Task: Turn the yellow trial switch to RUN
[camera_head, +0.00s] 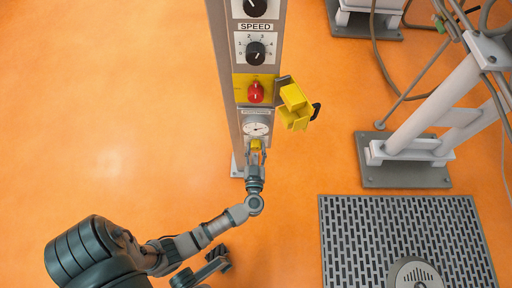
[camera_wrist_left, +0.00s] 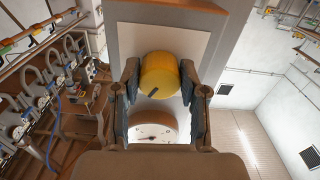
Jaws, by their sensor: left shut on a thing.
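The yellow trial switch (camera_head: 256,145) is a small round knob low on the grey control column, just below a white dial. In the left wrist view the yellow knob (camera_wrist_left: 160,74) fills the space between the fingers, and a dark pointer mark on it is tilted. My left gripper (camera_head: 256,158) reaches up to the knob from below, and its two fingers (camera_wrist_left: 160,88) are shut on the knob's sides. The RUN lettering cannot be read in either view. My right gripper is not in view.
A red knob (camera_head: 256,92) on a yellow plate sits above the dial, with an open yellow cover (camera_head: 293,106) sticking out to the right. A black SPEED knob (camera_head: 256,53) is higher up. A white pipe frame (camera_head: 430,110) and a grey floor grate (camera_head: 345,235) stand right.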

